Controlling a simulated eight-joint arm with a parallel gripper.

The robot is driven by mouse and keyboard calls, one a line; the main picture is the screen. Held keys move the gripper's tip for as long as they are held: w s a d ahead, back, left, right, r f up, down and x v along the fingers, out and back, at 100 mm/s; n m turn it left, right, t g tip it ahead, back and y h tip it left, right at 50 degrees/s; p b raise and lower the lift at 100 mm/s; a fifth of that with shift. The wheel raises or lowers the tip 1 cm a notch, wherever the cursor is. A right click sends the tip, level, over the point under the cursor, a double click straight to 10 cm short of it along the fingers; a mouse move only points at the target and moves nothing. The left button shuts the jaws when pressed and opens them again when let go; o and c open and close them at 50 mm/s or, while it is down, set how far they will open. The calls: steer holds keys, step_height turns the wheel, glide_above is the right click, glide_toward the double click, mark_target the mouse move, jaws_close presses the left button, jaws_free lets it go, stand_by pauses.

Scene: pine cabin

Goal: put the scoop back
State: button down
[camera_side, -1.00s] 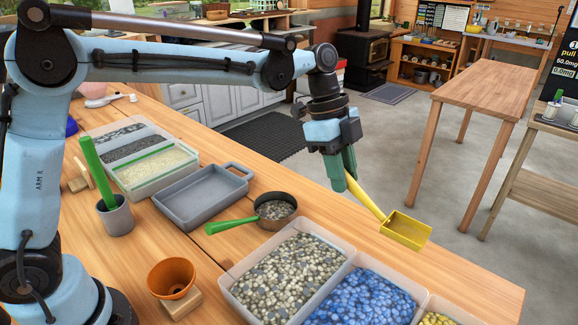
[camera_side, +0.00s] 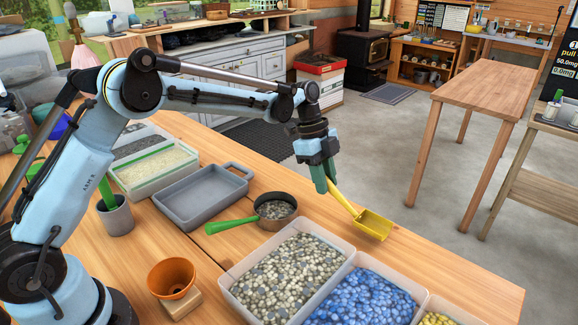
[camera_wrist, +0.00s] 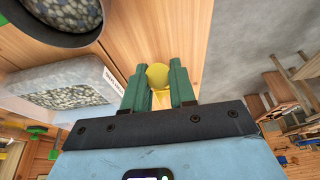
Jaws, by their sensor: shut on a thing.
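The yellow scoop (camera_side: 372,224) hangs from my gripper (camera_side: 325,178), with its square pan out to the right over the table's far edge. My gripper's green fingers are shut on the scoop's handle. In the wrist view the yellow handle end (camera_wrist: 158,77) shows between the fingertips (camera_wrist: 160,90), and the pan is hidden there. The scoop is held above the wooden table (camera_side: 430,270), apart from the bins. I cannot tell which place is the scoop's own.
A pan with a green handle (camera_side: 230,225) holds pebbles left of my gripper. Bins of grey pebbles (camera_side: 290,275), blue pebbles (camera_side: 365,297) and yellow pieces (camera_side: 436,320) stand in front. A grey tray (camera_side: 200,200), an orange funnel (camera_side: 172,278) and a grey cup (camera_side: 116,216) stand further left.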

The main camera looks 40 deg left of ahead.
steer(key=shift+f, duration=0.85)
steer(key=c, duration=0.9)
jaws_free()
steer(key=s+a+r+n+t+y, duration=0.1)
steer(key=s+a+r+n, duration=0.15)
steer(key=r, duration=0.55)
steer(key=s+a+r+n+t, duration=0.1)
steer(key=s+a+r+n, duration=0.15)
steer(key=r, duration=0.45)
steer(key=s+f+n+t+y, duration=0.1)
steer(key=s+f+n, duration=0.1)
steer(key=s+n, duration=0.2)
steer(key=s+a+f+n+t+y, duration=0.1)
steer(key=s+n, duration=0.3)
steer(key=s, duration=0.4)
steer(key=s+a+f+n+t+y, duration=0.1)
steer(key=s+f+n+t, duration=0.2)
steer(key=s+n, duration=0.2)
steer(key=shift+s+a, duration=0.2)
steer(key=shift+s, duration=0.35)
